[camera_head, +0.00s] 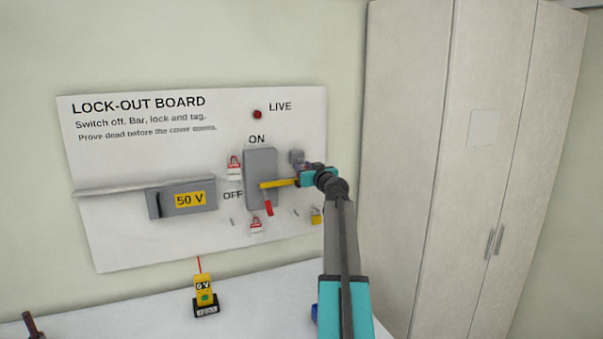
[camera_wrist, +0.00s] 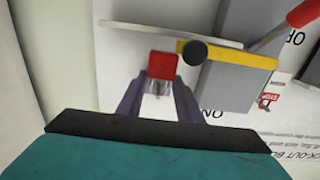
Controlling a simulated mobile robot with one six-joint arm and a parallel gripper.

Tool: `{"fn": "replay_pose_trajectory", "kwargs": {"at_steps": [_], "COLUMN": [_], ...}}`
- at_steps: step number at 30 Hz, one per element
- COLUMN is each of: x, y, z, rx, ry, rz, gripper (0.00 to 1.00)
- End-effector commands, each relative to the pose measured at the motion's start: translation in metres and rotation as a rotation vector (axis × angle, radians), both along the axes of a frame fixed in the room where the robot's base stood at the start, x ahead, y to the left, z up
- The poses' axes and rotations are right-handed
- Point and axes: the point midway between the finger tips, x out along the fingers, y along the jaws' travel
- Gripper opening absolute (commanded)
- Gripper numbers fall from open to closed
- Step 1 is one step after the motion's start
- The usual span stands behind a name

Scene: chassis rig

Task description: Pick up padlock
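In the wrist view, a small red block with a grey metal loop (camera_wrist: 162,68), which looks like the padlock, sits between the tips of my gripper (camera_wrist: 161,88). The two fingers are apart, one on each side of it. I cannot make out contact with either finger. In the head view, my gripper (camera_head: 299,163) is at the board, just right of the grey switch box, and the red block cannot be made out there. A small yellow lock-like item (camera_head: 316,216) hangs lower right on the board.
The lock-out board (camera_head: 120,235) carries the switch box (camera_head: 259,165) with a yellow bar (camera_head: 275,184) and red handle (camera_head: 268,208). Red-and-white tags (camera_head: 256,225) hang nearby. A yellow tester (camera_head: 204,290) stands on the white table (camera_head: 255,300). A tall cabinet (camera_head: 410,150) stands close right.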

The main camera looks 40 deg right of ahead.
Motion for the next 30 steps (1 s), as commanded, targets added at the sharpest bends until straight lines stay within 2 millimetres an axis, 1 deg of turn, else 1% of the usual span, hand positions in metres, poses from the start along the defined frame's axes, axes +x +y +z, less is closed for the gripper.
{"fn": "replay_pose_trajectory", "kwargs": {"at_steps": [1, 2, 14, 22, 23, 30], "x": [0.000, 0.000, 0.000, 0.000, -0.001, -0.028], "y": [0.000, 0.000, 0.000, -0.001, 0.000, 0.012], "z": [0.000, 0.000, 0.003, 0.014, 0.015, 0.012], "rx": [0.000, 0.000, -0.001, -0.001, -0.001, -0.001], "ry": [0.000, 0.000, -0.001, -0.001, -0.001, -0.001], "rz": [0.000, 0.000, 0.000, 0.000, -0.001, -0.001], "gripper": [0.12, 0.08, 0.08, 0.08, 0.08, 0.08]}}
